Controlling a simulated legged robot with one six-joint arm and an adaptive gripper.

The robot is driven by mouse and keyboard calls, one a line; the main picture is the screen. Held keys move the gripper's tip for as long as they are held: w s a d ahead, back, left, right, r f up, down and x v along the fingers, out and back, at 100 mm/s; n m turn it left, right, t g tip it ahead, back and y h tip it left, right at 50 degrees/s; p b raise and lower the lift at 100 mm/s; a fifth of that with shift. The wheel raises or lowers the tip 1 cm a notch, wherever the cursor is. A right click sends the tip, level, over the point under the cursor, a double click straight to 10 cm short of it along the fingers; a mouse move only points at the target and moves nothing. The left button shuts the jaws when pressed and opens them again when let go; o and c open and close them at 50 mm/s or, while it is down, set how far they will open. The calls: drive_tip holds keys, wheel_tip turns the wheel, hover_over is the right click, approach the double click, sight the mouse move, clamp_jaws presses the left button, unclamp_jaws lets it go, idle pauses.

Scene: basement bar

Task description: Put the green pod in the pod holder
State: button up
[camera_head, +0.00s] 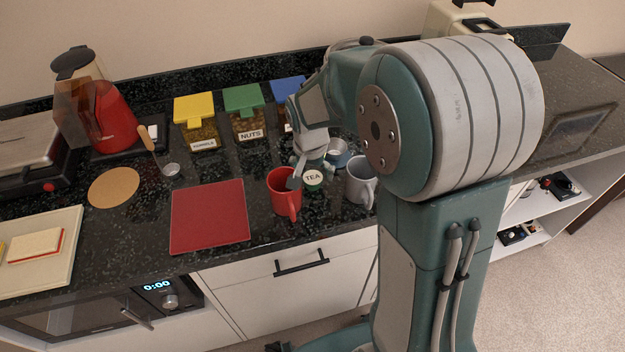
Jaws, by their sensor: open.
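The green pod (313,181) is a small round piece with a white top reading TEA. It sits on the dark counter between the red mug and the grey mug. My gripper (311,172) is open and points down just behind and above the pod, with one finger near the red mug's rim. I cannot tell whether a finger touches the pod. A round silvery ring or cup (338,151) stands just behind, partly hidden by my arm. It may be the pod holder, but I cannot tell for sure.
The red mug (284,194) is close on the left, the grey mug (360,181) close on the right. A red mat (209,216) lies further left. The yellow-lidded jar (196,120) and green-lidded nuts jar (245,112) stand behind. The counter's front edge is near.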

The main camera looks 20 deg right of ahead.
drive_tip(key=shift+w+d+f, duration=0.1)
drive_tip(key=shift+f, duration=0.85)
drive_tip(key=c, duration=0.8)
drive_tip(key=shift+r, duration=0.55)
wheel_tip(320, 180, up, 2)
drive_tip(key=shift+r, duration=0.25)
drive_tip(key=s+a+r, duration=0.1)
drive_tip(key=s+r, duration=0.2)
drive_tip(key=s, duration=0.1)
drive_tip(key=s+r, duration=0.3)
drive_tip(key=s, duration=0.2)
drive_tip(key=s+a+r, duration=0.1)
drive_tip(key=s+r, duration=0.2)
drive_tip(key=s, duration=0.2)
drive_tip(key=shift+a+r, duration=0.25)
drive_tip(key=shift+a, duration=0.05)
